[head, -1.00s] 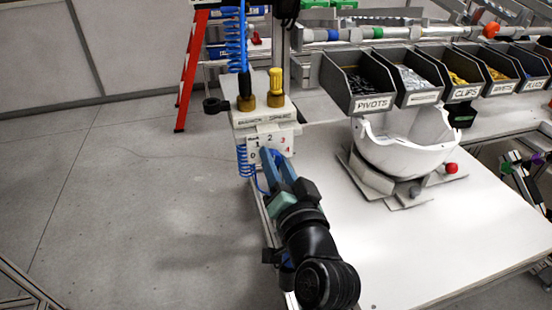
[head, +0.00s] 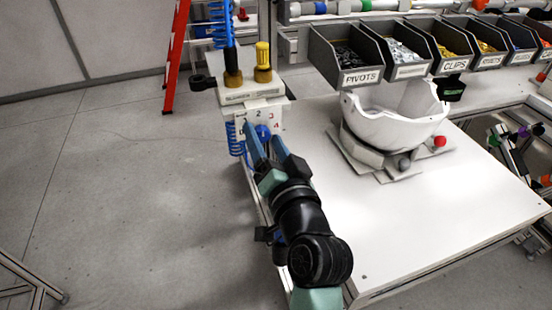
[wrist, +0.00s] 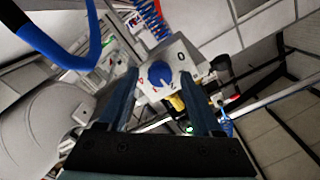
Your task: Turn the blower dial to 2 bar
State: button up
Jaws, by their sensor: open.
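The blower dial (head: 263,131) is a round blue knob on a white scale plate (head: 246,117) with printed numbers, on the front of the blower unit at the table's left corner. In the wrist view the blue dial (wrist: 158,64) lies ahead between the fingers, with part of the plate (wrist: 184,50) and its 0 showing. My gripper (head: 266,143) is open, its two blue-grey fingers pointing at the dial. In the wrist view my gripper (wrist: 160,84) has empty space between its fingers. I cannot tell whether they touch the dial, nor which number it points to.
Brass fittings, one with a yellow top (head: 263,62), stand on the unit above the plate. A blue coiled hose (head: 237,138) hangs beside it. A white helmet shell (head: 392,125) sits on a fixture to the right, below labelled bins (head: 362,77).

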jog(key=b+v, duration=0.2)
jog(key=v, duration=1)
jog(key=shift+s, duration=0.2)
notch_tip(320, 180, up, 20)
jog(key=w+a+n+t+h+p, duration=0.1)
jog(key=w+n+t+p, duration=0.2)
jog(key=t+p, duration=0.15)
jog(key=s+a+r+t+h+p, duration=0.1)
jog(key=s+r, duration=0.3)
jog(key=r, duration=0.7)
jog(key=s+a+r+n+t+h+p, duration=0.1)
jog(key=s+r+t, duration=0.3)
jog(key=r, duration=0.8)
jog(key=shift+a+n+h+p, duration=0.3)
jog(key=shift+h+p, duration=0.5)
jog(key=shift+p, duration=0.1)
jog(key=shift+t, duration=0.25)
